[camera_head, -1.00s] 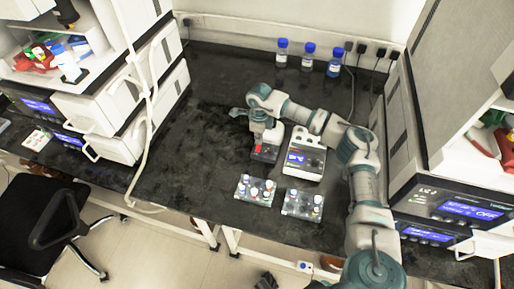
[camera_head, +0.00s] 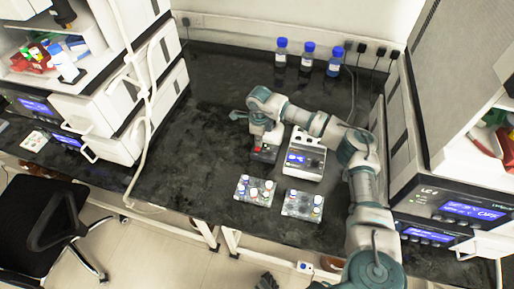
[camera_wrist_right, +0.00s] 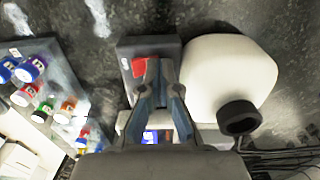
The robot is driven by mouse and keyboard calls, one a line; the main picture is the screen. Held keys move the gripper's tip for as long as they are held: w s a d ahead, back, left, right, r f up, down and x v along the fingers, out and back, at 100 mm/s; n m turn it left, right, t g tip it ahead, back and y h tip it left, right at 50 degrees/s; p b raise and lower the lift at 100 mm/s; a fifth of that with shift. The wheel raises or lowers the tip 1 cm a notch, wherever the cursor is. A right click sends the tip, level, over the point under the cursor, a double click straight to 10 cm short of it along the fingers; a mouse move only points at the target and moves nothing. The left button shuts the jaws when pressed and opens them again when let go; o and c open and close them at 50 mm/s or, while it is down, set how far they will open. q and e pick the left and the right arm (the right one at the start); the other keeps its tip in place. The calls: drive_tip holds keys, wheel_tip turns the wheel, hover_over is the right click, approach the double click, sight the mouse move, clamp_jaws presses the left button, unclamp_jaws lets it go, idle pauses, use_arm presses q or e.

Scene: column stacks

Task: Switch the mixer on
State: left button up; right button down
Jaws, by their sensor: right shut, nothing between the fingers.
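The mixer appears as a dark box (camera_head: 262,156) with a red switch (camera_wrist_right: 139,66). In the right wrist view a rounded white body (camera_wrist_right: 225,75) with a black cup (camera_wrist_right: 240,117) sits beside the box and looks like part of it. In the head view my arm hides most of that body. My right gripper (camera_wrist_right: 158,63) is shut and empty. Its fingertips are at the right edge of the red switch; I cannot tell if they touch it. In the head view the right gripper (camera_head: 261,146) points down over the box. My left gripper is out of view.
A white device with a blue display (camera_head: 304,160) stands right of the box. Two vial racks (camera_head: 255,191) (camera_head: 302,205) lie in front. Several blue-capped bottles (camera_head: 307,58) stand at the back. Instrument stacks flank the dark bench (camera_head: 205,110), which is clear on the left.

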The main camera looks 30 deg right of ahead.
drive_tip(key=shift+r+p, duration=1.75)
drive_tip(key=shift+r, duration=0.85)
drive_tip(key=shift+f, duration=0.1)
